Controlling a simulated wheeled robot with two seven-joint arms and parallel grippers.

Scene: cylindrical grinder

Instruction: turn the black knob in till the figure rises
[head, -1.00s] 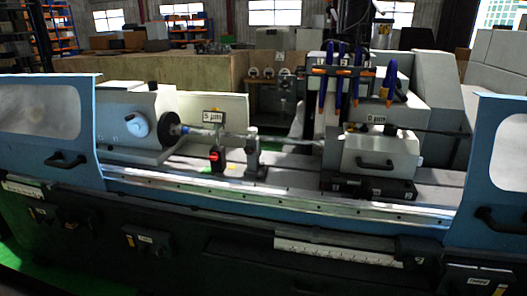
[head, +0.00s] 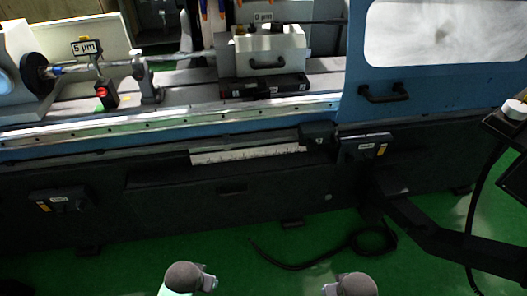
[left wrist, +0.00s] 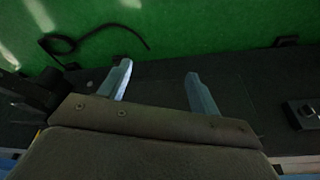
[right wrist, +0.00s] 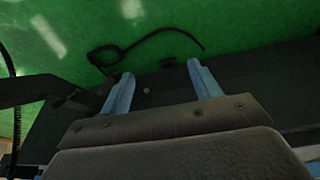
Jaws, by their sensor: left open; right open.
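Two dark control boxes sit on the machine's front, the left control box (head: 62,201) and the right control box (head: 363,148). Each seems to carry a small black knob, too small to make out clearly. A display on the left (head: 86,46) reads 5 µm, and a display over the grinding head (head: 263,17) reads 0 µm. My left gripper (left wrist: 158,70) is open and empty in the left wrist view. My right gripper (right wrist: 160,70) is open and empty in the right wrist view.
A blue door (head: 440,75) with a black handle stands at the right. A black arm with a panel (head: 510,118) juts out at the far right. A black cable (head: 345,246) lies on the green floor (head: 230,235), which is otherwise clear before the machine.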

